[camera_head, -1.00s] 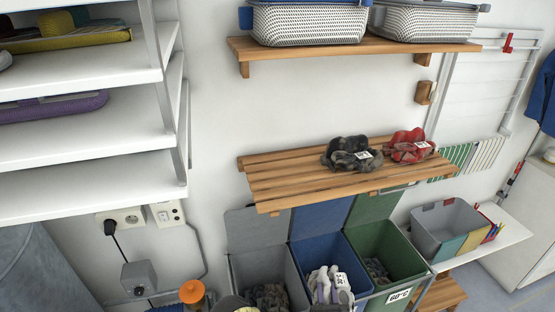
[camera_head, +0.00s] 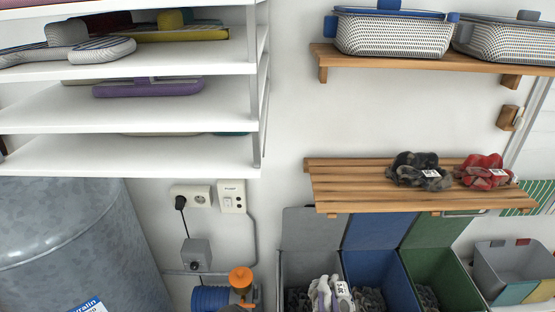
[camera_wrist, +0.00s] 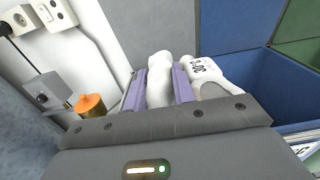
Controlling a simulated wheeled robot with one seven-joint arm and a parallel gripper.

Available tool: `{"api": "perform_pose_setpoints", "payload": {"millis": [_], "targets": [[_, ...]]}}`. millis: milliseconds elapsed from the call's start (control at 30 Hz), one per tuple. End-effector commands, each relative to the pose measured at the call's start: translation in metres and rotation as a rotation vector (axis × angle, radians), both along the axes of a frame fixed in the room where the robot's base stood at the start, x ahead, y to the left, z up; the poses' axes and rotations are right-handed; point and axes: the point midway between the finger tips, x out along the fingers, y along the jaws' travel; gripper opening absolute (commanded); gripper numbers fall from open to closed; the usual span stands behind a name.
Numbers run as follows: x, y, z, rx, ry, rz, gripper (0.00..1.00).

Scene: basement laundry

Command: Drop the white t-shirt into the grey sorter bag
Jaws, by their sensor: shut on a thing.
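The white t-shirt (camera_head: 343,297) is a small bundle with a printed tag, low in the head view. My gripper (camera_head: 325,292) is shut on it. In the wrist view, the two purple fingers of my gripper (camera_wrist: 159,88) hold the white t-shirt (camera_wrist: 207,75) between and beside them, its tag facing up. The grey sorter bag (camera_head: 297,266) is the leftmost of three, with a raised grey back panel; the t-shirt appears over its opening. In the wrist view a grey panel (camera_wrist: 150,25) rises behind the t-shirt. Height above the bag is hard to tell.
The blue bag (camera_head: 372,268) and green bag (camera_head: 437,267) stand to the right, with dark cloth inside. A slatted wooden shelf (camera_head: 345,187) hangs above them, holding dark and red bundles. An orange-capped bottle (camera_head: 241,278) and a metal tank (camera_head: 75,240) are at left.

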Motion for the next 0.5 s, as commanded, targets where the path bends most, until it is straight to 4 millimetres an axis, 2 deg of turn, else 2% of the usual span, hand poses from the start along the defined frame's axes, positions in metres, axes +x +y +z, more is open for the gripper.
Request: {"api": "perform_pose_setpoints", "payload": {"millis": [333, 500], "targets": [[0.004, 0.001, -0.002, 0.001, -0.005, -0.006, 0.0], [0.025, 0.008, -0.009, 0.0, -0.025, -0.049, 0.0]]}}
